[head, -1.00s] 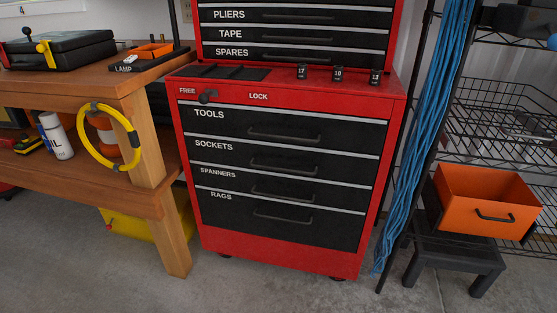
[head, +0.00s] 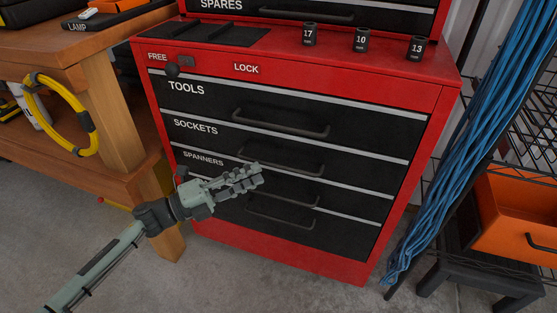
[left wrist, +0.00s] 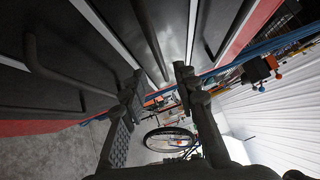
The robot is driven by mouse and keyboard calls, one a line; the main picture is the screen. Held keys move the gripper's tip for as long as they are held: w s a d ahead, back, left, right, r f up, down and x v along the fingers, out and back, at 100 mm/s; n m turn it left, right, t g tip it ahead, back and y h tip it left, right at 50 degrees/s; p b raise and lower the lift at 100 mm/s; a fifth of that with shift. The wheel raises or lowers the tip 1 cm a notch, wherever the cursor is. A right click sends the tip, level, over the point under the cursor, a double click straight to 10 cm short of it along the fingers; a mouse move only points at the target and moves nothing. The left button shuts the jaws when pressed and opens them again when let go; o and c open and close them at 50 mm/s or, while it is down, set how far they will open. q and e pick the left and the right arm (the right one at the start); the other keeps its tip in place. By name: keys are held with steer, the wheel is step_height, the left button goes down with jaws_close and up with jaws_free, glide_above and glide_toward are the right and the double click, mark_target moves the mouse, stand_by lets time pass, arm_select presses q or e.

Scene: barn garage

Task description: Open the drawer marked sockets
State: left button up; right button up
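The drawer marked SOCKETS (head: 360,171) is the second black drawer, below TOOLS, in the red cabinet (head: 420,100). It is shut, and its dark bar handle (head: 290,164) runs along its face. My left gripper (head: 258,175) is in front of the cabinet, its fingers just below the SOCKETS handle and partly covering the SPANNERS drawer. In the left wrist view its two fingers (left wrist: 157,82) are apart, with a dark handle bar (left wrist: 150,38) lying ahead between the tips. I cannot tell whether they touch it. My right gripper is not in view.
The cabinet's knob (head: 173,71) sits at FREE, left of LOCK. Sockets marked 17, 10 and 13 (head: 361,40) stand on the cabinet top. A wooden bench (head: 110,140) is close on the left; blue cables (head: 455,165) and an orange bin (head: 515,215) are right.

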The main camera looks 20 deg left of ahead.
mark_target(275, 166)
arm_select(q)
steer(key=x, duration=0.6)
steer(key=shift+w+d+p, duration=0.15)
steer(key=shift+p, duration=0.15)
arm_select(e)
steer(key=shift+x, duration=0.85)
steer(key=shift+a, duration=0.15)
arm_select(q)
jaws_close()
